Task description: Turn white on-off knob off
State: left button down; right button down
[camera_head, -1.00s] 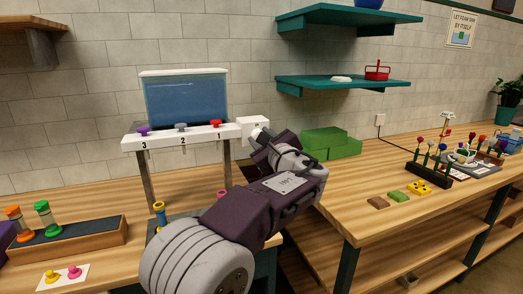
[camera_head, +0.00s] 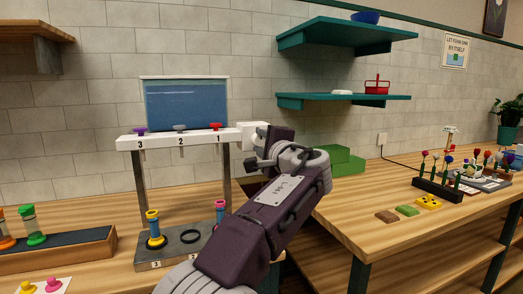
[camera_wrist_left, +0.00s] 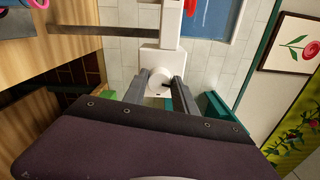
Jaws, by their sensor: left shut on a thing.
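The white on-off knob (camera_wrist_left: 158,80) is a round white knob on the white box at the right end of the dispenser's beam. In the wrist view it sits between the fingers of my left gripper (camera_wrist_left: 160,84), which is shut on it. In the head view my left gripper (camera_head: 254,158) is at the white box (camera_head: 247,132), and its body largely hides the knob. I cannot tell the knob's on or off position. My right gripper is not in view.
The white beam (camera_head: 165,139) carries purple, grey and red knobs numbered 3, 2 and 1 under a blue tank (camera_head: 186,104). A grey base (camera_head: 187,240) with bottles stands below. Teal shelves (camera_head: 343,98) hang above right.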

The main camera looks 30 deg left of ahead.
pick_arm(q)
jog(key=shift+f+n+b, duration=0.1)
jog(key=shift+n+b, duration=0.35)
jog(key=shift+n, duration=0.45)
jog(key=c, duration=1)
grip_release()
jog(key=shift+w, duration=0.1)
jog(key=b+v, duration=0.1)
jog(key=v, duration=0.8)
